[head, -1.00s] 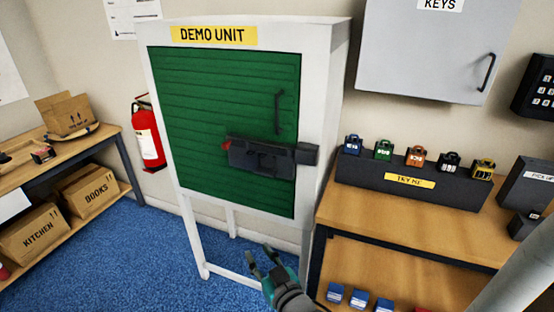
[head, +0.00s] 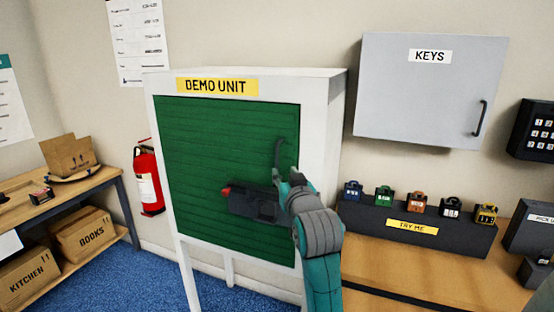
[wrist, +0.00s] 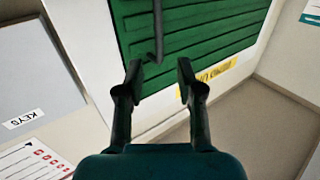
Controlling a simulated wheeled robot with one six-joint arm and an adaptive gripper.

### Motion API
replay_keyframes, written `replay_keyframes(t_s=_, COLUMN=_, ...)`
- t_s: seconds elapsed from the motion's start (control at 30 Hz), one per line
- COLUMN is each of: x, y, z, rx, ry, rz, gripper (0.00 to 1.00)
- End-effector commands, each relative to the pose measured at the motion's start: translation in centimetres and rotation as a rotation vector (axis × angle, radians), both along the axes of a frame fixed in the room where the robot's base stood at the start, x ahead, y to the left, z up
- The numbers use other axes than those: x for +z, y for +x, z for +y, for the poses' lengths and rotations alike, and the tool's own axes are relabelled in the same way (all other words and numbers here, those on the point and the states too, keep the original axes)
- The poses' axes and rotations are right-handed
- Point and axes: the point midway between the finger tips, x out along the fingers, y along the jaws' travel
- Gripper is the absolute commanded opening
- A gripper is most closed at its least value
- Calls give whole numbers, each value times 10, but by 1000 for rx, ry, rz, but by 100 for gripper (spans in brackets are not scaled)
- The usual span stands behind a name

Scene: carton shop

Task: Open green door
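The green door (head: 200,150) is shut in the white frame of the demo unit (head: 325,120); it also fills the top of the wrist view (wrist: 195,25). Its dark vertical handle (head: 279,152) is near the right edge. A dark latch (head: 252,204) with a red part at its left end lies across the door below the handle; its right end is hidden behind my arm. My gripper (head: 287,180) is at the handle's lower end. In the wrist view my gripper (wrist: 160,72) is open, and the handle (wrist: 158,35) reaches down between the fingertips, closer to the left one.
A wooden table with several coloured padlocks on a dark stand (head: 417,228) is at the right. A grey key cabinet (head: 425,95) hangs above it. A fire extinguisher (head: 148,180) and a shelf with cartons (head: 85,238) are at the left.

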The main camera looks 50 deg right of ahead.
Motion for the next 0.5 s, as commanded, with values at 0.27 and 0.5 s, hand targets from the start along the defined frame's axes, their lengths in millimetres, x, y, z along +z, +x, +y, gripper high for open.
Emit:
replay_keyframes(t_s=0.27, x=3, y=19, z=-16, rx=-4, ry=0, rz=-1, gripper=37)
replay_keyframes(t_s=0.5, x=3, y=53, z=-41, rx=-4, ry=-1, rz=-1, gripper=37)
